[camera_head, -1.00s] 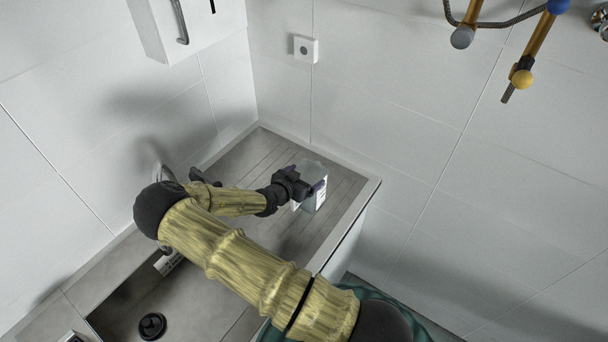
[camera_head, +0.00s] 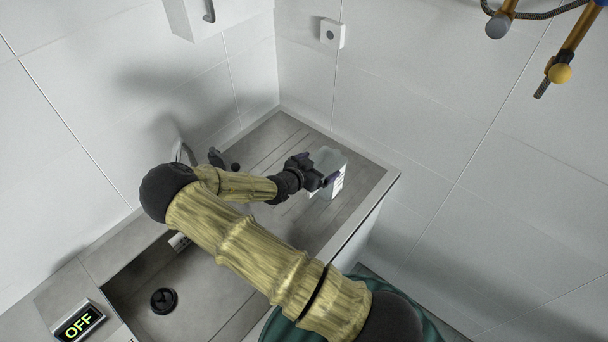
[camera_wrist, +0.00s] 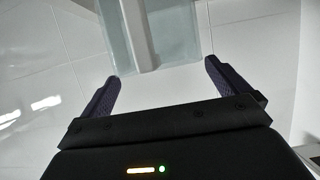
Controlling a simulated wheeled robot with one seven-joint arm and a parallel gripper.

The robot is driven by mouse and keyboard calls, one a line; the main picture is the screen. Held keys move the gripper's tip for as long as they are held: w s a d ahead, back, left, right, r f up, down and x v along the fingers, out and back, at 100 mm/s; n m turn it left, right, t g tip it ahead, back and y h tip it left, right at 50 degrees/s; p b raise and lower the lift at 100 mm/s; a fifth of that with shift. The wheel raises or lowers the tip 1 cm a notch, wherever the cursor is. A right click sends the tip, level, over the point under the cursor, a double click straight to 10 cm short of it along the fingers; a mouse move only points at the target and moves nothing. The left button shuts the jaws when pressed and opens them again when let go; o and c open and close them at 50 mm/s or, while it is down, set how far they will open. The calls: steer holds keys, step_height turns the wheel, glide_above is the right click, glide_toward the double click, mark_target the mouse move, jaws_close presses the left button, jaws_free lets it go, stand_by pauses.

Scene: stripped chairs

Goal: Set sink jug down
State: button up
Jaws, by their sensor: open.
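The jug (camera_head: 328,170) is a pale grey-green, see-through vessel with a white marked label. It stands on the grooved drainboard (camera_head: 262,150) beside the sink basin, near the right end of the counter. In the wrist view the jug (camera_wrist: 180,30) is at the top, beyond the fingertips. My gripper (camera_head: 326,178) is at the jug's left side in the head view. In the wrist view my gripper (camera_wrist: 162,75) has its two dark fingers wide apart, with nothing between their tips. The jug's base is partly hidden by the gripper.
The sink basin (camera_head: 190,285) with a black drain lies at the lower left. A tap (camera_head: 182,152) stands by the left wall. White tiled walls close in behind and right. Yellow pipes (camera_head: 568,50) hang upper right.

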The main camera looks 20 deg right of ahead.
steer(key=b+v, duration=0.2)
steer(key=v, duration=0.7)
steer(key=shift+a, duration=0.15)
steer(key=shift+s+r, duration=0.1)
steer(key=s+r+n+g+y, duration=0.2)
steer(key=s+r+n+y, duration=0.3)
steer(key=s, duration=0.3)
steer(key=s+r+n+g+y, duration=0.3)
steer(key=s+r+n+y, duration=0.3)
steer(key=s, duration=0.3)
steer(key=shift+s+a+r, duration=0.2)
steer(key=shift+a+r, duration=0.25)
steer(key=shift+r, duration=0.1)
